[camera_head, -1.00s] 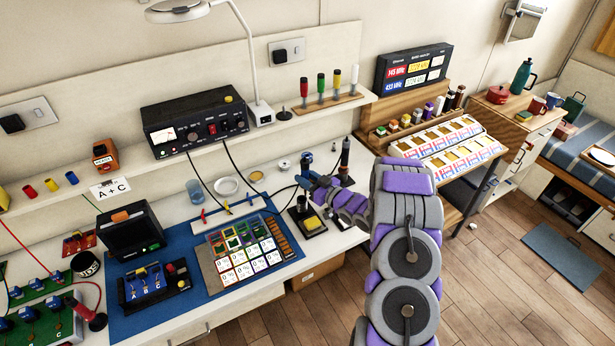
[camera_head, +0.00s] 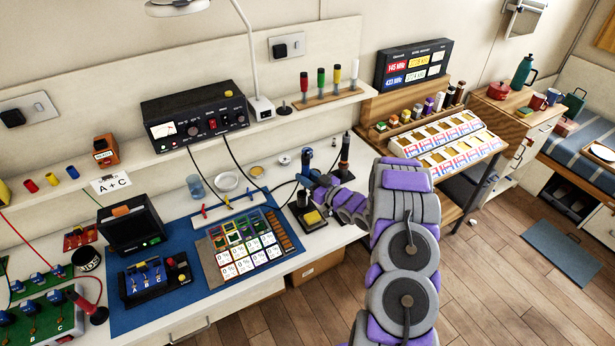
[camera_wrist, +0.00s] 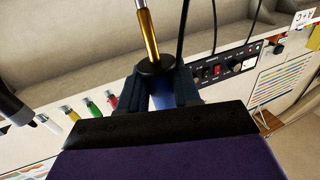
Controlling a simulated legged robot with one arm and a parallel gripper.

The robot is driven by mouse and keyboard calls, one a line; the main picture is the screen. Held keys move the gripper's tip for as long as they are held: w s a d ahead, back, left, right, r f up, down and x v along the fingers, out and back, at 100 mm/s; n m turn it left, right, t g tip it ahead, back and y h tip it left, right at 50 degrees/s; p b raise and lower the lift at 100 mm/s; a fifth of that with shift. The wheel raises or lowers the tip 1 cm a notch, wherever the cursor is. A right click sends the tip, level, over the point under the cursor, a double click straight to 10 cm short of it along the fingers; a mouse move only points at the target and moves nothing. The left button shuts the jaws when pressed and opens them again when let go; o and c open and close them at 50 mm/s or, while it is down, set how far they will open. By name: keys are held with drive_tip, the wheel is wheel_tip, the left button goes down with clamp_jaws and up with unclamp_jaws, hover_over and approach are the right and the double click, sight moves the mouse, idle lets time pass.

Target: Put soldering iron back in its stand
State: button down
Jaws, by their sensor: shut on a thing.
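My gripper (camera_wrist: 158,84) is shut around the blue handle (camera_wrist: 163,98) of the soldering iron, just below its black collar. The iron's brass-coloured barrel and metal shaft (camera_wrist: 148,32) point up and out of the top of the wrist view. In the head view my gripper (camera_head: 308,182) is above the right part of the bench, and the blue iron (camera_head: 307,158) stands out above it. A black stand base (camera_head: 299,207) with a yellow sponge (camera_head: 312,217) lies just below my gripper. My arm and gripper hide part of the stand.
A dark upright tool (camera_head: 345,150) stands close to the right of my gripper. A white bowl (camera_head: 227,182) and a parts tray with cards (camera_head: 268,240) are to the left. Black cables hang from the power supply (camera_head: 195,120) on the shelf.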

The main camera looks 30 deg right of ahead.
drive_tip(key=shift+s+a+f+g, duration=0.15)
drive_tip(key=shift+s+a+f, duration=0.1)
drive_tip(key=shift+f, duration=0.35)
drive_tip(key=shift+s+a+f+g, duration=0.1)
drive_tip(key=shift+a+f+g, duration=0.1)
drive_tip(key=shift+f, duration=0.4)
drive_tip(key=c, duration=0.8)
unclamp_jaws()
drive_tip(key=shift+a+f, duration=0.15)
drive_tip(key=shift+o, duration=0.4)
drive_tip(key=shift+w+f, duration=0.25)
drive_tip(key=shift+w, duration=0.2)
drive_tip(key=shift+w+d+r, duration=0.15)
drive_tip(key=shift+w+d, duration=0.05)
drive_tip(key=shift+d, duration=0.1)
drive_tip(key=shift+s+d+r, duration=0.2)
drive_tip(key=shift+d+r, duration=0.05)
drive_tip(key=shift+r, duration=0.3)
drive_tip(key=o, duration=0.6)
drive_tip(key=shift+w+a+r, duration=0.1)
drive_tip(key=shift+a+r, duration=0.05)
drive_tip(key=shift+r, duration=0.05)
drive_tip(key=shift+o, duration=0.6)
drive_tip(key=shift+d, duration=0.2)
drive_tip(key=shift+r, duration=0.15)
